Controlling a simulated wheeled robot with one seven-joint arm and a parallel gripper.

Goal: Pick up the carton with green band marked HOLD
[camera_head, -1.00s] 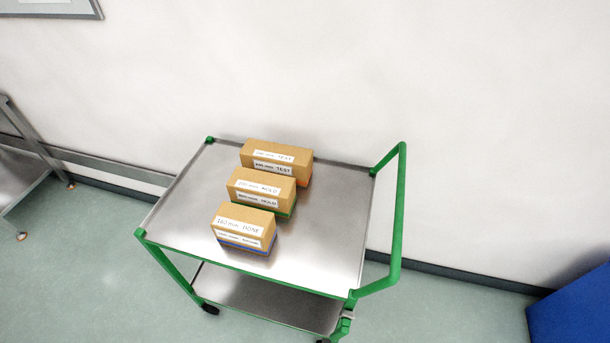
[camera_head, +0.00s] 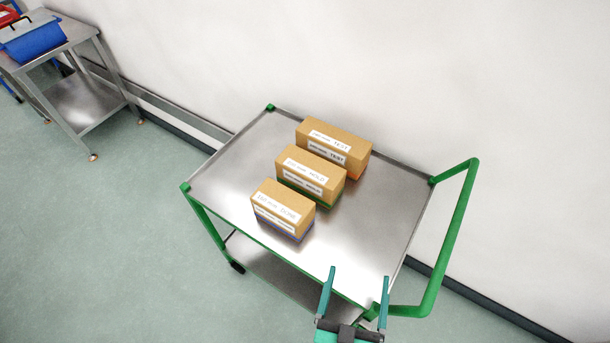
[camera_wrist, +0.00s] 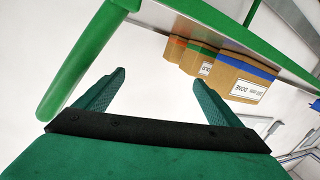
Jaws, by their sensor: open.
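The carton with the green band marked HOLD (camera_head: 311,174) stands in the middle of three cartons on the cart's steel top (camera_head: 240,165). The carton with the blue band marked DONE (camera_head: 283,207) stands in front of it, and the carton marked TEST (camera_head: 333,148) with an orange band stands behind. My gripper (camera_head: 359,275) is open and empty at the cart's front right edge, apart from the cartons. In the wrist view my gripper (camera_wrist: 160,80) shows its two fingers spread, with the HOLD carton (camera_wrist: 203,62) partly hidden between its neighbours.
The cart's green handle (camera_head: 450,240) rises at the right, and it looms at the left in the wrist view. A steel table (camera_head: 85,100) with a blue toolbox (camera_head: 35,40) stands at the far left. The cart top right of the cartons is clear.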

